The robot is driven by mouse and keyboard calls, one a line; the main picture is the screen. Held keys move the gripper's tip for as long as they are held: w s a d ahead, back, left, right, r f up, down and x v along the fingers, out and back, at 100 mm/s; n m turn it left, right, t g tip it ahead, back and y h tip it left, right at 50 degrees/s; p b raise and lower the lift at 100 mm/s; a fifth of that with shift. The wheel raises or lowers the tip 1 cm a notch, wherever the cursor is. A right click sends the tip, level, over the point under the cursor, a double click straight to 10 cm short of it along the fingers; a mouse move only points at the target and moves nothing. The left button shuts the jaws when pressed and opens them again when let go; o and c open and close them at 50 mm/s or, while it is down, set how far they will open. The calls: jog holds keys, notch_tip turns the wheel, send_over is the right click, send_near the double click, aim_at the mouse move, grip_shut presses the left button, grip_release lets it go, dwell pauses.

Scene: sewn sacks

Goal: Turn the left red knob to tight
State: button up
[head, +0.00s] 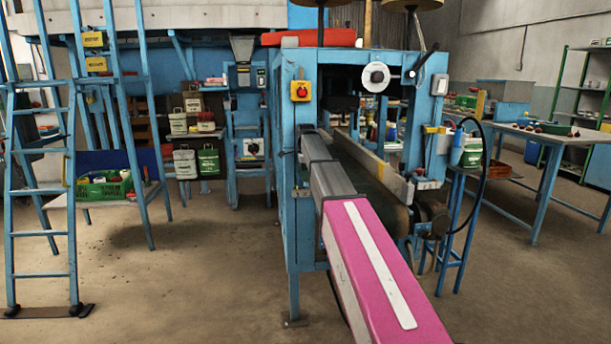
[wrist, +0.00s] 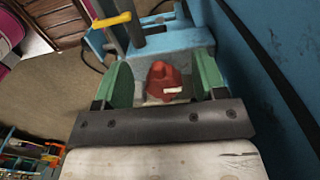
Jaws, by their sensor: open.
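In the wrist view a red knob (wrist: 160,76) with a small white mark sits on a pale plate on blue metalwork. My gripper (wrist: 164,74) is open, with one green finger on each side of the knob. Gaps show between knob and fingers, and I see no contact. The dark palm bar hides the plate's near edge. In the head view my pink and grey arm reaches toward the blue machine (head: 290,215), and my fingers cannot be made out. Another red knob (head: 301,91) is on a yellow box on the machine's left post; I cannot tell whether they are the same.
A yellow handle (wrist: 112,20) is close above the fingers in the wrist view, and a blue panel runs along the right. In the head view a conveyor belt (head: 365,170) lies right of my arm. A blue ladder (head: 40,190) stands left; open floor (head: 190,270) lies between.

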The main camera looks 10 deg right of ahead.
notch_tip(320, 180, up, 8)
jog(key=shift+f, duration=0.2)
jog(key=shift+s, duration=0.15)
dwell(0.4)
